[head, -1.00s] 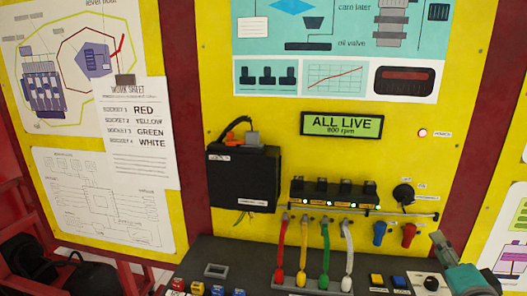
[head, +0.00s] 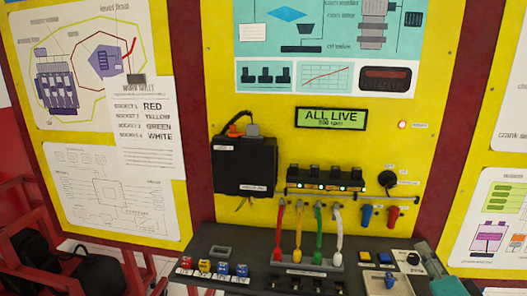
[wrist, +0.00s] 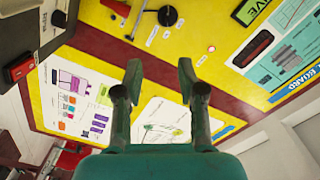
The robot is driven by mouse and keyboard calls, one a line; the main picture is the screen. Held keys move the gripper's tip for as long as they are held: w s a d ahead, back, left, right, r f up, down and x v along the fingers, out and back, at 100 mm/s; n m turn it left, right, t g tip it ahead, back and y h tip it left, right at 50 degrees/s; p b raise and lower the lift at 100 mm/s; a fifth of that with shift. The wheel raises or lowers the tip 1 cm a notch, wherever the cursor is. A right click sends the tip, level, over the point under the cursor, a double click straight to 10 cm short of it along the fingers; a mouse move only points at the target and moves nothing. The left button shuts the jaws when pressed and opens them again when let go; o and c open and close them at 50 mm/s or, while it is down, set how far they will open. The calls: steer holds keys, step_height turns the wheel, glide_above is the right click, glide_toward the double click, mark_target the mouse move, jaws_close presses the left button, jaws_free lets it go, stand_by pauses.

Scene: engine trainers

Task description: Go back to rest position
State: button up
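My gripper (wrist: 160,85) shows in the wrist view with its two fingers spread apart and nothing between them. It is open and clear of the panel. In the head view only a teal part of my arm shows at the bottom right; the fingertips cannot be made out there. The yellow trainer panel (head: 262,60) stands ahead. Its display (head: 331,119) reads ALL LIVE. Red, yellow, green and white leads (head: 319,233) run up to the socket block (head: 327,179), where green lights show.
The dark bench top (head: 215,237) carries small coloured plugs (head: 204,267) at left and buttons (head: 375,257) at right. A black box (head: 243,165) and a work sheet (head: 147,125) are on the wall. A red frame (head: 65,265) stands at lower left.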

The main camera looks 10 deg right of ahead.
steer(key=s+a+f+n+g+y, duration=0.1)
steer(key=s+a+f+n, duration=0.2)
steer(key=s+a+f, duration=0.55)
steer(key=s+a+f+n+y, duration=0.1)
steer(key=s+a+f+n, duration=0.35)
steer(key=f, duration=0.75)
steer(key=s+a+f+n+y, duration=0.1)
steer(key=s+a+n, duration=0.2)
steer(key=s, duration=0.9)
steer(key=s+a+f+n+g+y, duration=0.1)
steer(key=s+a+n, duration=0.3)
steer(key=s, duration=0.8)
steer(key=shift+s+a+f+y, duration=0.25)
steer(key=shift+a+y, duration=0.25)
steer(key=shift+a, duration=0.55)
steer(key=shift+n, duration=0.25)
